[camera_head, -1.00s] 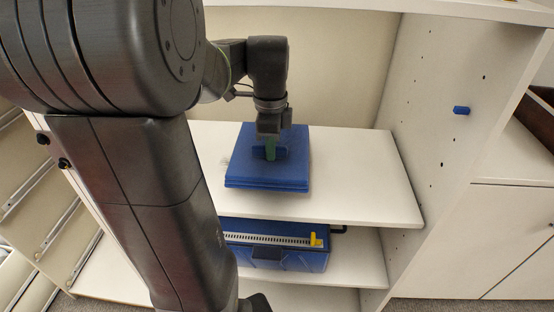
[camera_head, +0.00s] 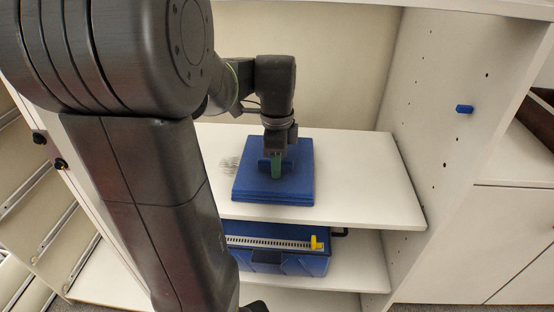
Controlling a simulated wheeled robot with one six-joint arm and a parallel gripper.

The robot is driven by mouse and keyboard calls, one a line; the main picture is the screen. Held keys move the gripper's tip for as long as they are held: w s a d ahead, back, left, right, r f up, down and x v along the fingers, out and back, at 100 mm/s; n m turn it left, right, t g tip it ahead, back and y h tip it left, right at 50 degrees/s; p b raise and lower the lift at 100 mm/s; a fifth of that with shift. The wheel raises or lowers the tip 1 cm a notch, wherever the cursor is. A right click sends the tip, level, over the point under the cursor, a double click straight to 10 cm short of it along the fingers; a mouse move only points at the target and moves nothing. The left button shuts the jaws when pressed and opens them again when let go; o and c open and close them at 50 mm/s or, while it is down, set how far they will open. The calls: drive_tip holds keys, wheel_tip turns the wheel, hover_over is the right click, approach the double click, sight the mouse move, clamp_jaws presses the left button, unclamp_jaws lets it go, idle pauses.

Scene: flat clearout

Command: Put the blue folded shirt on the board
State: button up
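The blue folded shirt (camera_head: 246,190) is a flat, layered square stack at or just above the white board (camera_head: 365,185), which is the upper shelf of the open cabinet. Whether its underside touches the board cannot be told. My gripper (camera_head: 276,168) points down at the middle of the shirt. A greenish finger shows against a raised blue part there, and the gripper appears shut on it. The far finger is hidden.
A blue box (camera_head: 300,264) with a yellow tab (camera_head: 317,243) stands on the shelf below. A grey patch (camera_head: 229,167) marks the board left of the shirt. The cabinet side wall (camera_head: 450,110) bears a blue peg (camera_head: 465,109). The board's right part is clear.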

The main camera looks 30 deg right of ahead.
wheel_tip(320, 180, up, 8)
drive_tip(key=shift+f+p, duration=0.1)
drive_tip(key=shift+p, duration=1.1)
